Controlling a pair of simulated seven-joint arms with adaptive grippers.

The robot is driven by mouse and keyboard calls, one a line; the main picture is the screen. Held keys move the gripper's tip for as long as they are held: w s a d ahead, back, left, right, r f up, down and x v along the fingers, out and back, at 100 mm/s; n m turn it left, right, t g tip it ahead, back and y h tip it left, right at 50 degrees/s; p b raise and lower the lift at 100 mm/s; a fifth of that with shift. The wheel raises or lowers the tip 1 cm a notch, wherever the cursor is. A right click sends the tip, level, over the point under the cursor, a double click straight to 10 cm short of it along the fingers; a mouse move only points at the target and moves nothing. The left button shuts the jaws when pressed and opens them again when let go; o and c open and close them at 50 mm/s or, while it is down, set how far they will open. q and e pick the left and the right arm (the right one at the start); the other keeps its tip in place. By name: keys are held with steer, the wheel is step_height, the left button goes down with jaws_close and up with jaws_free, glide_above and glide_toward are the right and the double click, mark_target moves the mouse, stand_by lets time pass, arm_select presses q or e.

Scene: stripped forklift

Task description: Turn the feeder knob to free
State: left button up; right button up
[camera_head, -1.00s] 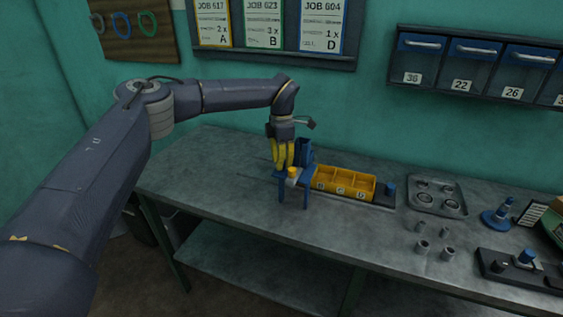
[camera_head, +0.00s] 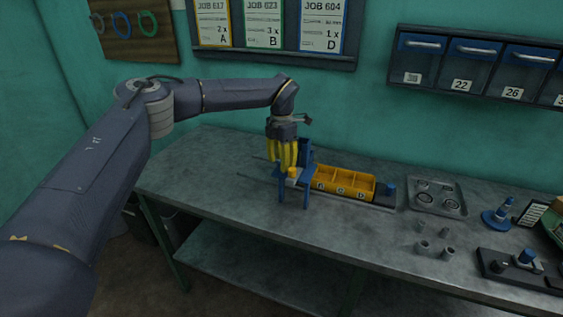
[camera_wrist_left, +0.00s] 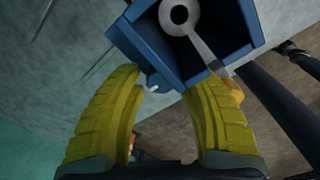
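The feeder is a blue frame (camera_head: 306,186) with a small blue hopper at the left end of the yellow tray, on the bench. In the left wrist view the gripper (camera_wrist_left: 160,125) is open, with nothing between the fingers. The blue hopper (camera_wrist_left: 150,45) shows beyond the fingertips, with a grey ring and pale bar inside. I cannot tell whether a fingertip touches the feeder. My right gripper is not in view.
A yellow tray (camera_head: 343,194) with lettered compartments lies right of the feeder on a dark rail. A metal tray (camera_head: 436,209) with rings, grey cylinders (camera_head: 422,247) and a blue stand (camera_head: 498,216) are further right. The bench (camera_head: 210,170) left of the feeder is mostly clear.

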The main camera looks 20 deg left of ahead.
arm_select(q)
step_height(320, 180, up, 12)
stand_by(0.9)
